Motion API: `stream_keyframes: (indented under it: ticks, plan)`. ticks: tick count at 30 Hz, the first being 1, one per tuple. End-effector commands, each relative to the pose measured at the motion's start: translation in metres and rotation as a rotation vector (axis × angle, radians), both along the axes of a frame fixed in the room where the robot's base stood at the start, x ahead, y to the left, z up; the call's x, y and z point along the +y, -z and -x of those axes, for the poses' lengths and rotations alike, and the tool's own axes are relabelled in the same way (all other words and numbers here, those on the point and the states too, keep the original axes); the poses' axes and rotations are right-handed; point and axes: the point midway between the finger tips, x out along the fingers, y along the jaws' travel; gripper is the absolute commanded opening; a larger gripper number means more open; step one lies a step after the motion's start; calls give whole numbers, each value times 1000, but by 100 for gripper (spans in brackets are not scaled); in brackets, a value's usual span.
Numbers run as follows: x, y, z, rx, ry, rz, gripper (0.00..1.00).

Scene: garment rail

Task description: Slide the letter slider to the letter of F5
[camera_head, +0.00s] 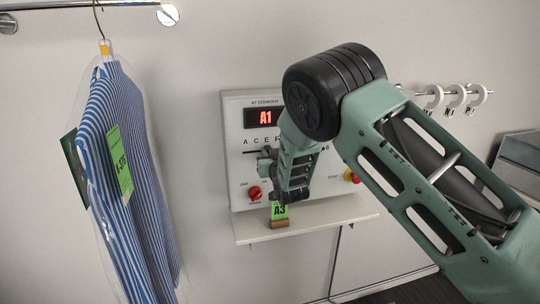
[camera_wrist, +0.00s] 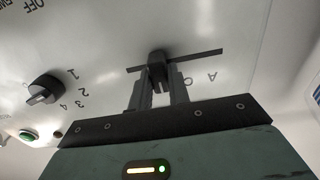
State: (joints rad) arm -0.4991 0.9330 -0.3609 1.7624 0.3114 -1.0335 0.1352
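The white control panel (camera_head: 237,110) shows a red display (camera_head: 264,117) reading A1. A row of letters beginning A, C, E runs below it. My gripper (camera_head: 268,160) is at the panel, and my arm hides much of its right half. In the wrist view, upside down, my gripper (camera_wrist: 158,85) has one finger on each side of the dark letter slider (camera_wrist: 156,57), with hardly any gap. The slider sits along its dark slot (camera_wrist: 199,56). The letters A and C show right of the fingers; the letter at the slider is hidden.
A dark rotary knob (camera_wrist: 42,90) marked with numbers and a green button (camera_wrist: 27,135) are left of the fingers. A red knob (camera_head: 254,194) is low on the panel. A green A3 tag (camera_head: 279,211) stands on the shelf (camera_head: 325,214). A bagged striped shirt (camera_head: 124,170) hangs left.

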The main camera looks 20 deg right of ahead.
Motion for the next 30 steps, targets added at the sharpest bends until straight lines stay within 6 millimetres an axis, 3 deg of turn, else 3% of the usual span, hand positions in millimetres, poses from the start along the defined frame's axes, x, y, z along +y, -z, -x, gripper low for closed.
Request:
stream_keyframes:
  ticks: [4,12,21,22,24,30]
  plan:
    - [-6,2,0,-1,3,-1,0]
    - [-39,2,0,-1,3,-1,0]
    - [-42,0,0,0,5,1,0]
    - [-42,0,0,0,5,1,24]
    - [-42,0,0,0,5,1,40]
    - [-40,0,0,0,2,0,40]
